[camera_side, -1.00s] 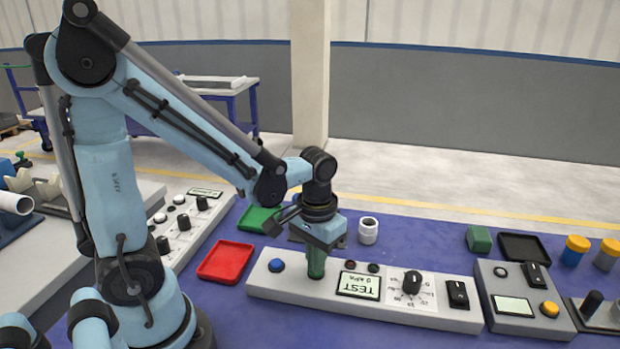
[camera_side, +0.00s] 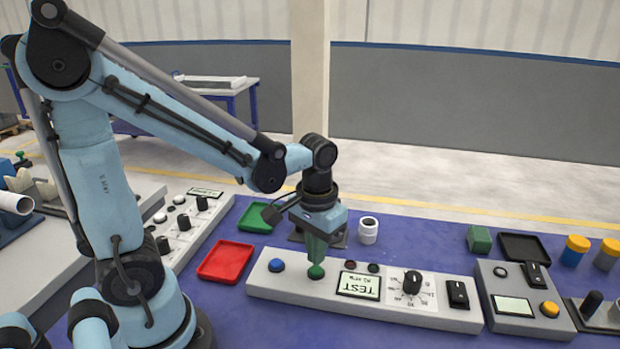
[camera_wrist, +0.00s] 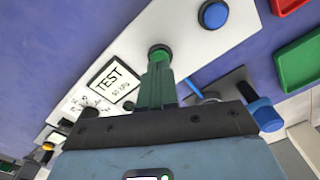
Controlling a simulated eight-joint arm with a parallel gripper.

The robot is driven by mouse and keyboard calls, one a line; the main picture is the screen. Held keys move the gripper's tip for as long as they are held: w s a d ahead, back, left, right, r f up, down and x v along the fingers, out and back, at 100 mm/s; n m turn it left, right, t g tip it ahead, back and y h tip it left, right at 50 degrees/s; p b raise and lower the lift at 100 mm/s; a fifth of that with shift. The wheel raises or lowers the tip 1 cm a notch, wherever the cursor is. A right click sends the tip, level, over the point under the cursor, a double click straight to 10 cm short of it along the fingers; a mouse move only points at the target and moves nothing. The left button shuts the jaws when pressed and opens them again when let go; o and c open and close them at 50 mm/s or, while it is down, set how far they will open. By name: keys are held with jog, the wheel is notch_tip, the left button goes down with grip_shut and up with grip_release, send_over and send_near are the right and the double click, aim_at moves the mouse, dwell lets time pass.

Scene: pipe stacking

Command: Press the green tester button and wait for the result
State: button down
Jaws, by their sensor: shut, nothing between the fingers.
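The green tester button (camera_side: 316,271) sits on the long white tester panel (camera_side: 400,315), between a blue button (camera_side: 277,265) and the display (camera_side: 358,285). My gripper (camera_side: 316,261) points down over it, shut and empty, its green fingers just above the button's top. In the wrist view my gripper's fingertips (camera_wrist: 159,64) lie just short of the green button (camera_wrist: 160,51); I cannot tell the exact gap there. The display reads TEST, with a smaller line that is hard to read; it also shows in the wrist view (camera_wrist: 115,82).
A dial (camera_side: 412,283) and a black switch (camera_side: 458,294) are on the panel's right part. A red tray (camera_side: 225,261) and a green tray (camera_side: 259,219) lie to the left. A white pipe piece (camera_side: 368,231) stands behind the panel. Another control box (camera_side: 520,300) is at the right.

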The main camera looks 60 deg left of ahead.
jog(key=shift+r, duration=2.3)
jog(key=r+m+t, duration=0.1)
jog(key=t, duration=0.1)
jog(key=m+t, duration=0.1)
jog(key=t, duration=0.1)
jog(key=r+m+t, duration=0.1)
jog(key=t, duration=0.2)
jog(key=shift+d+r, duration=0.3)
jog(key=shift+d, duration=0.05)
